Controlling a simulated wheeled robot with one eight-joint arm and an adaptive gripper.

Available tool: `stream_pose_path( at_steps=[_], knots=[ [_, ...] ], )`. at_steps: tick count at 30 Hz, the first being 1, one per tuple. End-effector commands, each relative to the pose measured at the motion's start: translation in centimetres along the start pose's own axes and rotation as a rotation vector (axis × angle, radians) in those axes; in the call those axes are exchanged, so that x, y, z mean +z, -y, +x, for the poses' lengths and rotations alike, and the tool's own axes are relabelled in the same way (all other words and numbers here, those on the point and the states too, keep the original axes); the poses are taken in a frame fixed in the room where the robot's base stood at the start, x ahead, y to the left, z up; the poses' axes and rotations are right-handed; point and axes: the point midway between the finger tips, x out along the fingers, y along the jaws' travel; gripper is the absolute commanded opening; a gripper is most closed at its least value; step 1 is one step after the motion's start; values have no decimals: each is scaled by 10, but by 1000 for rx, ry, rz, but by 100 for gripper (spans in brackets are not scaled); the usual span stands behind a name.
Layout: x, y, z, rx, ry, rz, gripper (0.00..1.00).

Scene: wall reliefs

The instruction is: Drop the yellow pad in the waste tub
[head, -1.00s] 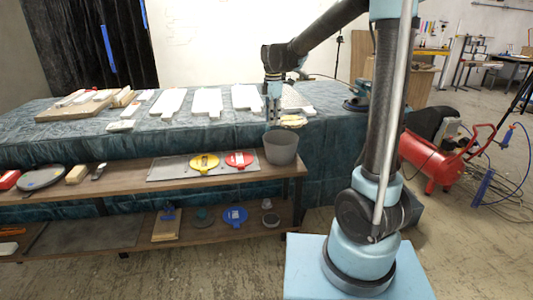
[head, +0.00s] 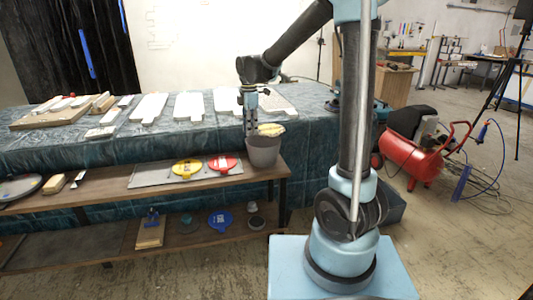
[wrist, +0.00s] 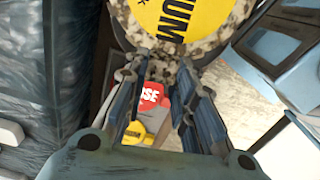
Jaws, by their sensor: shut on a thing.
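The yellow pad (wrist: 190,18) is a round disc with a speckled, grainy rim and a yellow face lettered "IUM". My gripper (wrist: 158,65) is shut on its edge in the wrist view. In the head view my gripper (head: 250,130) points down, with the pad (head: 271,129) jutting out to its right. The grey waste tub (head: 263,153) stands at the right end of the upper shelf. The pad appears just above the tub's rim; its exact position over the opening is unclear. The inside of the tub is hidden.
Left of the tub, a yellow disc (head: 187,168) and a red disc (head: 223,163) lie on a grey sheet (head: 150,176). A blue disc (head: 220,220) is on the lower shelf. The cloth-covered table (head: 170,133) with white boards stands behind. A red compressor (head: 413,155) is at right.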

Motion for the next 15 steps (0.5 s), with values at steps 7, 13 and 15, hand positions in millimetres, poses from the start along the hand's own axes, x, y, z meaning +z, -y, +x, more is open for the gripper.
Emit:
stream_pose_path(
  at_steps=[7,13,15],
  knots=[
    [0,0,23,0,0,0,8],
    [0,0,31,0,0,0,8],
    [0,0,31,0,0,0,8]
  ],
)
